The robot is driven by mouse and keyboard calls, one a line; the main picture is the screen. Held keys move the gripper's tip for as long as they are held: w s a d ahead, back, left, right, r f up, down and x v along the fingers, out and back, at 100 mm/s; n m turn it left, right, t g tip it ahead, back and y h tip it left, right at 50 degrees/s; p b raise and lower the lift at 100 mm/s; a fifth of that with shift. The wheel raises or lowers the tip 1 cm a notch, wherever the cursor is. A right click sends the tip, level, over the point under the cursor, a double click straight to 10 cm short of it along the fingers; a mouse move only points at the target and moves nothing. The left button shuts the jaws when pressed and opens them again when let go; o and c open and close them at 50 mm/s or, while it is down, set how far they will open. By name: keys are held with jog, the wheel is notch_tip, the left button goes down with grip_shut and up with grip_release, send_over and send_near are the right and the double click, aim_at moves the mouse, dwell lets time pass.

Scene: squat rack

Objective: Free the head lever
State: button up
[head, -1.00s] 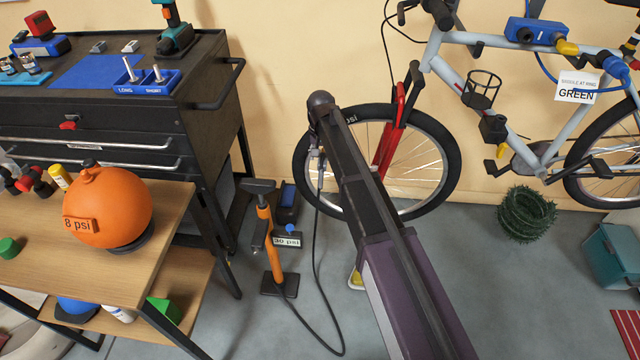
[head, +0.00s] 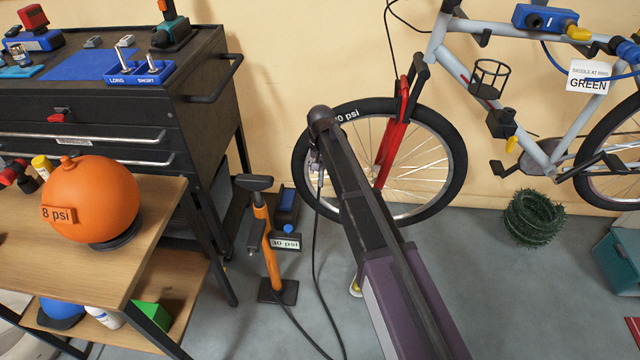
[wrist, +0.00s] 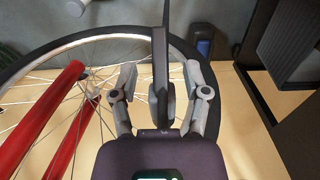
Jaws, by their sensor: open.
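A dark pump head with a narrow upright part (wrist: 160,60) is in the middle of the wrist view, between the fingers of my gripper (wrist: 160,80). The fingers are open, one on each side, with gaps visible; I cannot tell which part is the lever. In the head view my gripper (head: 316,160) is mostly hidden below the end of my arm, at the front wheel's left side. A black hose (head: 316,250) runs up there from the orange floor pump (head: 266,240). The front tyre (head: 450,190) is marked in psi, partly covered by my arm.
A "30 psi" label (head: 285,243) stands by the pump. The workbench (head: 160,215) with an orange ball (head: 92,200) marked "8 psi" and the black tool chest (head: 95,110) are at left. A green wire coil (head: 533,216) lies on the floor at right.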

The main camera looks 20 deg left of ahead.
aim_at(321, 178)
jog(key=shift+f+b, duration=1.8)
jog(key=shift+f, duration=0.3)
grip_shut()
